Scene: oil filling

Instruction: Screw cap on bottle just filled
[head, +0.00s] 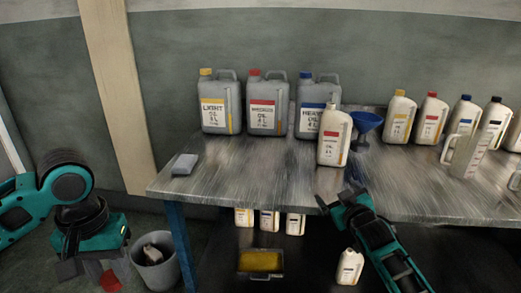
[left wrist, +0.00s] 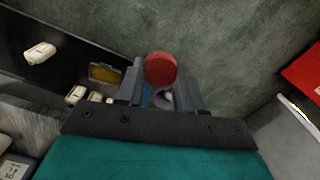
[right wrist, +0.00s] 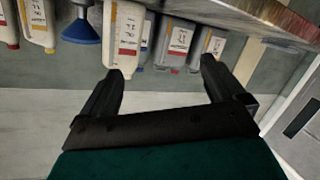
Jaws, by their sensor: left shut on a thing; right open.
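A white bottle with a red label (head: 334,138) stands upright near the table's front edge, its top showing no coloured cap. It also shows in the right wrist view (right wrist: 125,35). My right gripper (head: 336,196) is open and empty, just in front of the table edge and below the bottle; its spread fingers (right wrist: 163,68) show in the right wrist view. My left gripper (head: 90,270) is low at the left, away from the table. In the left wrist view it (left wrist: 161,80) is shut on a round red cap (left wrist: 161,68).
The table (head: 240,180) carries several grey canisters (head: 268,108), a blue funnel (head: 366,122), several capped bottles (head: 400,118) and a clear jug (head: 468,155). A bin (head: 160,270) stands on the floor. The table's front left is mostly clear.

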